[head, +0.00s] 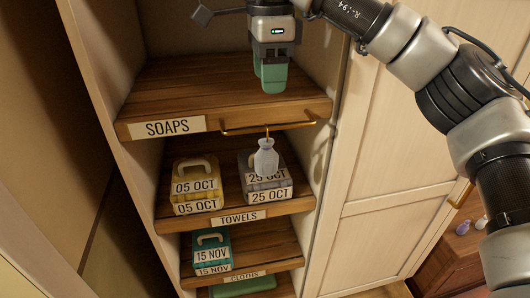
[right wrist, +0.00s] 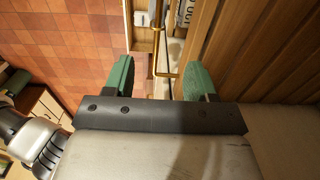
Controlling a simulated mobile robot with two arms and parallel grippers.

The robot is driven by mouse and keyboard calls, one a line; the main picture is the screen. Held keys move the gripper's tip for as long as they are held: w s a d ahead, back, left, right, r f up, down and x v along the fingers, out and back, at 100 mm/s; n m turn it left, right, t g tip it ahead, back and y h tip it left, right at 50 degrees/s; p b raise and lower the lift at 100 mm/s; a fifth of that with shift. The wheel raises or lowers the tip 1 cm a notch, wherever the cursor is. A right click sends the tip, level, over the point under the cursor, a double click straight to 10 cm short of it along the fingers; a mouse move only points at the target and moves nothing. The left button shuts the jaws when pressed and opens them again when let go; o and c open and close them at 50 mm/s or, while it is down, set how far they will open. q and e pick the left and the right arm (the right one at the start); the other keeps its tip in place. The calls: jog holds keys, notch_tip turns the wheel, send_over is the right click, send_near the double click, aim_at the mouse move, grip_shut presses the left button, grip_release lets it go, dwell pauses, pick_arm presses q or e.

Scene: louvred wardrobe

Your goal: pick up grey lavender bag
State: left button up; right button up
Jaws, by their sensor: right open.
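The grey lavender bag (head: 266,158) hangs by a thin loop from the brass rail (head: 275,127) at the front edge of the soaps shelf. In the head view it is in front of the grey box on the shelf below. My right gripper (head: 271,82) points down above the soaps shelf, higher than the rail and apart from the bag. In the right wrist view its green fingers (right wrist: 158,68) are spread and empty, with part of the rail (right wrist: 157,45) showing between them. I cannot make out the bag clearly there. My left gripper is not in view.
The soaps shelf (head: 170,90) is bare where it shows. On the towels shelf (head: 225,188) stand a yellow box (head: 194,181) and a grey box (head: 284,184); a teal box (head: 211,252) stands below.

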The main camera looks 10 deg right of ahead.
aim_at(267, 125)
notch_tip(267, 125, down, 4)
jog(key=shift+a+r, duration=0.1)
jog(key=shift+f, duration=0.6)
notch_tip(267, 125, down, 3)
jog(key=shift+s+a+f+p, duration=0.15)
jog(key=shift+p, duration=0.9)
jog(key=shift+f, duration=0.55)
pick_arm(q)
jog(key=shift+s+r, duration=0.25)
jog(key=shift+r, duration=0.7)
pick_arm(e)
grip_shut()
